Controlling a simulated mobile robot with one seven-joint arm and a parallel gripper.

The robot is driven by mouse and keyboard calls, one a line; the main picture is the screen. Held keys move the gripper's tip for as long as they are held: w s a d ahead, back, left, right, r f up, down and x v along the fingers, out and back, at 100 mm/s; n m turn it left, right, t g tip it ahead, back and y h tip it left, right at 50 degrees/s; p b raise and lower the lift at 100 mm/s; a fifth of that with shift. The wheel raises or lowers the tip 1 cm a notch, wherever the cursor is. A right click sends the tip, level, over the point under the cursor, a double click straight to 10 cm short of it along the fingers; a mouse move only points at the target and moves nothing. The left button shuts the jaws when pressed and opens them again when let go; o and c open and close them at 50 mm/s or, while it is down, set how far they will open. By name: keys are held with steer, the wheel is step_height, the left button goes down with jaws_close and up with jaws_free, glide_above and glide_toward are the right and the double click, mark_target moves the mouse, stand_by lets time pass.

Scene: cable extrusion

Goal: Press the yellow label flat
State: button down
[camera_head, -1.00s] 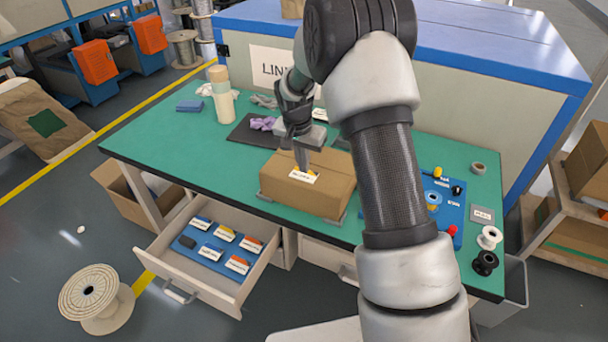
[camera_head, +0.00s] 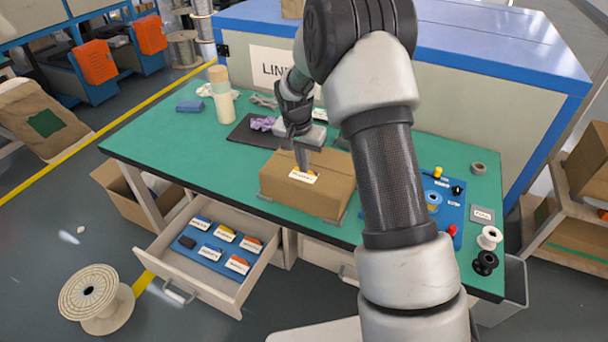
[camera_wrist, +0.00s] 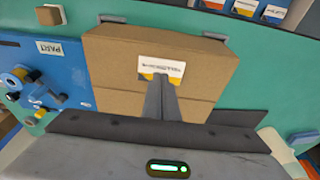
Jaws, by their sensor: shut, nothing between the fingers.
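A closed brown cardboard box (camera_head: 320,192) lies on the green table, and it fills the middle of the wrist view (camera_wrist: 115,62). A white label with dark print and a yellow-orange edge (camera_wrist: 161,66) is on the box's top; it also shows in the head view (camera_head: 303,178). My gripper (camera_head: 302,168) points down with its fingers together and empty. In the wrist view the fingertips (camera_wrist: 161,79) are at the label's lower edge and hide part of its coloured strip. I cannot tell whether the label lies fully flat.
An open drawer (camera_head: 198,278) holds several labelled packs on a blue insert. A blue panel with knobs (camera_head: 445,205) and two small spools are right of the box. A tall cream bottle (camera_head: 221,97) and dark mat (camera_head: 250,132) are at the back left. The table left of the box is clear.

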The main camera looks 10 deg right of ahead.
steer(key=shift+f+b, duration=0.45)
steer(key=shift+f, duration=0.15)
stand_by(0.8)
step_height(320, 180, up, 8)
steer(key=p, duration=0.4)
stand_by(0.7)
